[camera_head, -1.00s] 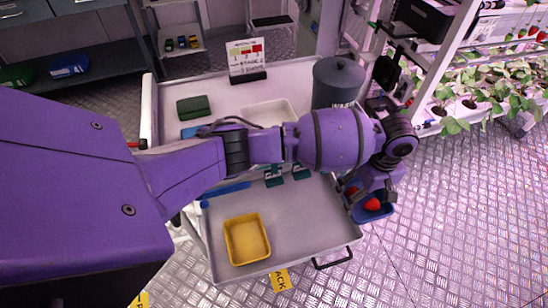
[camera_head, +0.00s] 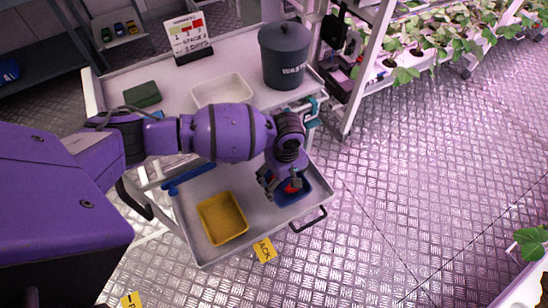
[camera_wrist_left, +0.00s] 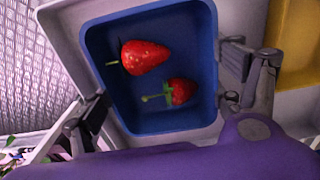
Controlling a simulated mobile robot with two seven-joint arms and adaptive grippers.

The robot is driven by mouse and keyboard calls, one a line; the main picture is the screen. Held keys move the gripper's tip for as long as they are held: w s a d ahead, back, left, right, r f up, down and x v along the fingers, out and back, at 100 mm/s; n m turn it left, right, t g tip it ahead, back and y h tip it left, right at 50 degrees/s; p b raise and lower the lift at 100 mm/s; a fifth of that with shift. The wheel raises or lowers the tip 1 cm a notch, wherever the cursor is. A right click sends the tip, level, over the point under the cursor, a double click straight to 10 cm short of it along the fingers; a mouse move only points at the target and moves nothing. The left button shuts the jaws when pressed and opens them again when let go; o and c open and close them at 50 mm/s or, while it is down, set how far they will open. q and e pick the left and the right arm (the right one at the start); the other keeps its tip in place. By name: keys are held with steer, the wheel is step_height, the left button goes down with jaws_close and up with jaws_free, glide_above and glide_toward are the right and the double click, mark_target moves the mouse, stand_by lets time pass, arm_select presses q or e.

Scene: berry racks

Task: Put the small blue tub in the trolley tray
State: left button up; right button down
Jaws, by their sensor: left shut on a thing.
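The small blue tub (camera_head: 304,191) is in my left gripper (camera_head: 281,187), over the right end of the trolley tray (camera_head: 205,255). In the left wrist view the tub (camera_wrist_left: 125,112) shows from above with two red strawberries in it. The gripper fingers (camera_wrist_left: 168,80) are on two opposite sides of the tub. I cannot tell whether the tub's base touches the tray. My left forearm hides part of the trolley. My right gripper is not in view.
A yellow tub (camera_head: 222,218) stands in the tray, left of the blue one. The upper shelf holds a dark waste bin (camera_head: 285,60), a white tub (camera_head: 222,90), a green box (camera_head: 142,94) and a sign (camera_head: 188,36). Plant racks (camera_head: 425,60) stand at the right.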

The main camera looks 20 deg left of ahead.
mark_target(281, 185)
arm_select(q)
steer(key=f, duration=0.3)
steer(key=shift+s+a+f+b, duration=0.25)
steer(key=shift+a+f+b, duration=0.05)
steer(key=shift+a+f, duration=0.1)
steer(key=shift+d, duration=0.1)
steer(key=shift+f, duration=0.2)
steer(key=o, duration=1.3)
steer(key=shift+o, duration=0.2)
steer(key=shift+w+r, duration=0.1)
step_height(281, 185, up, 11)
steer(key=shift+f+p, duration=0.2)
steer(key=shift+p, duration=0.8)
steer(key=shift+r, duration=0.7)
